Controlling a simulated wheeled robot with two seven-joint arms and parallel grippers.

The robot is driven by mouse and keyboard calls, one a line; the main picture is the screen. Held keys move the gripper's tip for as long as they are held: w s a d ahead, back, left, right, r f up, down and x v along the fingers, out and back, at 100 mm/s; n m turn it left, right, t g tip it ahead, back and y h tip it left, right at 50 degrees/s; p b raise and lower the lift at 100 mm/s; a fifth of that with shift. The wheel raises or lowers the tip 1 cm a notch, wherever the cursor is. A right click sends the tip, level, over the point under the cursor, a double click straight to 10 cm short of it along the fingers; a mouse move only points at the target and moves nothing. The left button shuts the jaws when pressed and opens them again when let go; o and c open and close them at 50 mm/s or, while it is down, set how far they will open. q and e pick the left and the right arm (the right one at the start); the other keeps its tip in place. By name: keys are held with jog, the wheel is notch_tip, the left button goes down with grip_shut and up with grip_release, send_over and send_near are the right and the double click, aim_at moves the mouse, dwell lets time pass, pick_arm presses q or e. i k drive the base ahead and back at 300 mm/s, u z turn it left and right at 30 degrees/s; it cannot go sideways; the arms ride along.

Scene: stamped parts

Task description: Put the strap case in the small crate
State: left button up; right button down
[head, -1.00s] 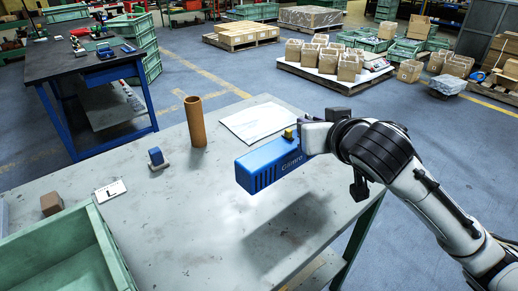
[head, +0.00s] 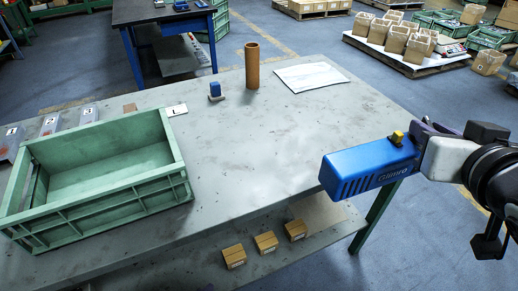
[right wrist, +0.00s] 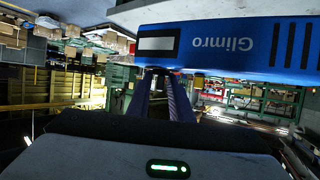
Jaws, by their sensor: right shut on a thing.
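The strap case is a long blue box with "Glimro" on its side and slots at one end (head: 362,170). My right gripper (head: 414,144) is shut on its right end and holds it in the air at the table's right edge. In the right wrist view the case (right wrist: 225,48) lies across the top, with the gripper's fingers (right wrist: 161,92) meeting its lower side. The small crate is a green open box (head: 116,211) at the left of the table, well left of the case; the part of its inside that shows is empty. My left gripper is not in view.
A brown tube (head: 252,66), a small blue-topped stamp (head: 215,91), a white sheet (head: 310,77) and a number card (head: 177,110) are on the table's far side. Small cartons (head: 265,242) sit on the lower shelf. The tabletop between crate and case is clear.

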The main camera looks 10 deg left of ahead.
aim_at(107, 178)
jog(key=z, duration=0.95)
jog(key=k, duration=1.3)
jog(key=u, duration=1.45)
jog(key=i, duration=1)
jog(key=u, duration=0.05)
